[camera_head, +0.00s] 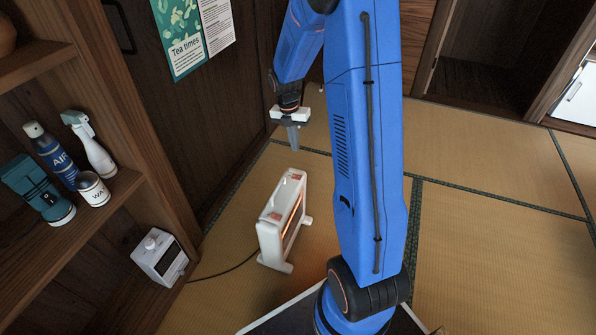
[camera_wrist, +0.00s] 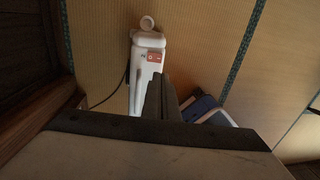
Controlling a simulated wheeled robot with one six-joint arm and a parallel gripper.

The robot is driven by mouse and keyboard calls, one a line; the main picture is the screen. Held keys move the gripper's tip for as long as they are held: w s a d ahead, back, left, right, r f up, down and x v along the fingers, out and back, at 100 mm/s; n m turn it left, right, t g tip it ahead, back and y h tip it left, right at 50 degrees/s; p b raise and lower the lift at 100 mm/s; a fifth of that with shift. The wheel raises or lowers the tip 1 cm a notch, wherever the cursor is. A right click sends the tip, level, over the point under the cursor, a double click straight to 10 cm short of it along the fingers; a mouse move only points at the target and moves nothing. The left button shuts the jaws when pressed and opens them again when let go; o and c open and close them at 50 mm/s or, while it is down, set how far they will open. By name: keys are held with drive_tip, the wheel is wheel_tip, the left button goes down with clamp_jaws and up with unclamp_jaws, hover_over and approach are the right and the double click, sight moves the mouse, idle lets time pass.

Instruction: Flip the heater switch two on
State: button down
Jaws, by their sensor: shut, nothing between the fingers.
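The white heater (camera_head: 268,232) stands upright on the tatami, with an orange glow on its right side. Its top carries a reddish switch at the far end (camera_head: 295,177) and another at the near end (camera_head: 273,216). I cannot read which is switch two, or their positions. My gripper (camera_head: 293,147) is shut and empty, pointing down above and beyond the heater's far end, apart from it. In the wrist view, the shut fingers (camera_wrist: 161,82) appear beside the heater (camera_wrist: 148,42) and one red switch (camera_wrist: 153,57). The fingers hide part of the heater; the other switch is not clear there.
A cord (camera_head: 225,270) runs from the heater towards the shelf. A dark wall stands behind. Tatami (camera_head: 490,215) to the right is clear.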

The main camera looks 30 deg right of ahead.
sight(297, 177)
drive_tip(key=f, duration=0.4)
drive_tip(key=s+f, duration=0.1)
drive_tip(key=f, duration=0.4)
drive_tip(key=d+f, duration=0.1)
drive_tip(key=f, duration=0.4)
drive_tip(key=shift+s, duration=0.2)
drive_tip(key=shift+s+d+f, duration=0.1)
drive_tip(key=shift+f, duration=0.1)
drive_tip(key=shift+r, duration=0.1)
drive_tip(key=shift+w+a+r, duration=0.15)
drive_tip(key=shift+w+a, duration=0.35)
drive_tip(key=shift+w, duration=0.1)
idle(0.3)
